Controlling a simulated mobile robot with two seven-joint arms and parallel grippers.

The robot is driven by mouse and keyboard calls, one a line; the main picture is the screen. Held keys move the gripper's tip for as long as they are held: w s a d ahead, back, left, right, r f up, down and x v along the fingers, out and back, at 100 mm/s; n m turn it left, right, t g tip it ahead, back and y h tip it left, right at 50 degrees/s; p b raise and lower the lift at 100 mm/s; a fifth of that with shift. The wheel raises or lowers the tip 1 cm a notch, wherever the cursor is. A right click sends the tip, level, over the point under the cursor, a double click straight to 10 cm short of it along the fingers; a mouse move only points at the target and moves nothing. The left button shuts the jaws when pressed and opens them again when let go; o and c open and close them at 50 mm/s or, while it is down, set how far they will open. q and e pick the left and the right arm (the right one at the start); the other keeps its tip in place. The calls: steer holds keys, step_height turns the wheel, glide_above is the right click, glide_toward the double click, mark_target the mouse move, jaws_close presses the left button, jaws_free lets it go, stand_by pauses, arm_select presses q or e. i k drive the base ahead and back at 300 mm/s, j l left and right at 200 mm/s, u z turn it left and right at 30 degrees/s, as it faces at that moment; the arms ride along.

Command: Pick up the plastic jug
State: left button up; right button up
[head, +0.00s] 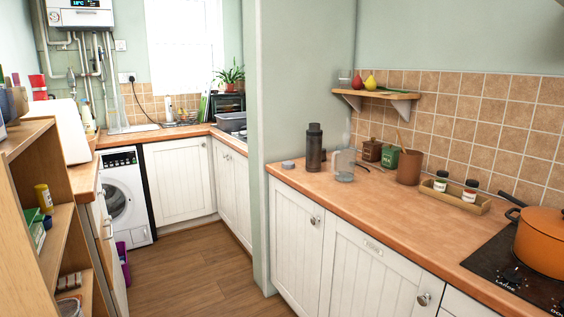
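A clear, see-through jug (344,166) stands upright on the wooden worktop (400,205) at the right, near the wall corner. It looks like the plastic jug, though its material is hard to tell at this size. A dark bottle-shaped container (314,148) stands just to its left, with a small gap. Neither of my grippers shows in the head view, so nothing is seen holding the jug.
A small grey round item (288,165) lies left of the dark container. A green tin (390,156), a brown pot (409,167) and a wooden tray (455,196) stand to the right. An orange pot (541,243) sits on the hob. The worktop's front is clear.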

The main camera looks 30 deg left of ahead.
mark_target(345, 157)
steer(key=u, duration=0.5)
steer(key=i+j+z, duration=0.15)
steer(key=z, duration=0.2)
steer(key=i+j+z, duration=0.15)
steer(key=z, duration=0.2)
steer(key=i+j+z, duration=0.1)
steer(key=z, duration=0.25)
steer(key=i+j+z, duration=0.1)
steer(key=j, duration=0.2)
steer(key=i+j+z, duration=0.1)
steer(key=j, duration=0.25)
steer(key=i+j, duration=0.1)
steer(key=j, duration=0.25)
steer(key=z, duration=0.05)
